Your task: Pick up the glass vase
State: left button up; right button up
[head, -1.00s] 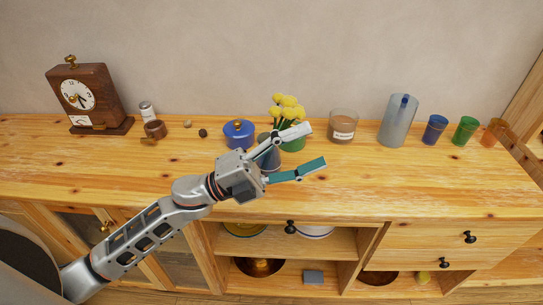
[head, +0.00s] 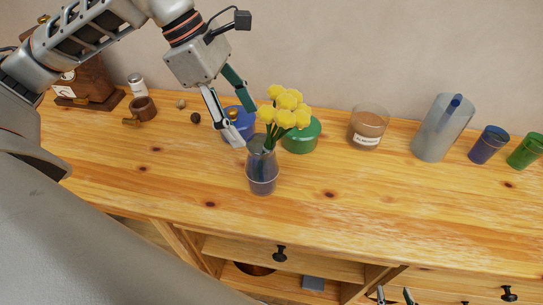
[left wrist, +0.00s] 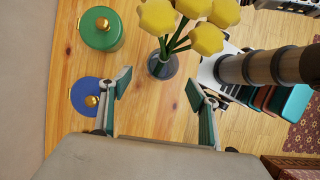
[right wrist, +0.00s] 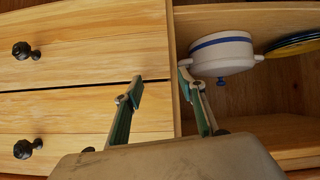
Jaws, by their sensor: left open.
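The glass vase (head: 262,172) is clear and greyish, stands upright on the wooden sideboard and holds several yellow flowers (head: 287,105). In the left wrist view the vase (left wrist: 163,66) shows just beyond and between the fingertips, with the flowers (left wrist: 195,25) above it. My left gripper (head: 244,128) is open and empty, to the upper left of the vase, one fingertip close to its rim; I cannot tell whether they touch. My right gripper (head: 394,296) is low in front of the drawers; the right wrist view shows its fingers (right wrist: 161,82) apart and empty.
A blue lidded pot (head: 240,124) is behind my left fingers. A green pot (head: 303,137) stands right behind the vase. A candle jar (head: 368,127), a pitcher (head: 442,127) and cups (head: 488,144) stand to the right. The sideboard front (head: 330,215) is bare.

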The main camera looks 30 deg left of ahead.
aim_at(261, 145)
pick_arm(q)
jog(key=x, duration=0.3)
jog(key=d+x, duration=0.1)
jog(key=x, duration=0.2)
jog(key=shift+s+d+f, duration=0.1)
jog(key=shift+d+f, duration=0.1)
jog(key=shift+f, duration=0.35)
pick_arm(e)
jog(key=shift+s+f, duration=0.15)
jog(key=shift+s, duration=0.45)
pick_arm(q)
jog(key=c, duration=1.6)
grip_shut()
pick_arm(e)
jog(key=shift+f, duration=0.1)
jog(key=shift+s+f, duration=0.1)
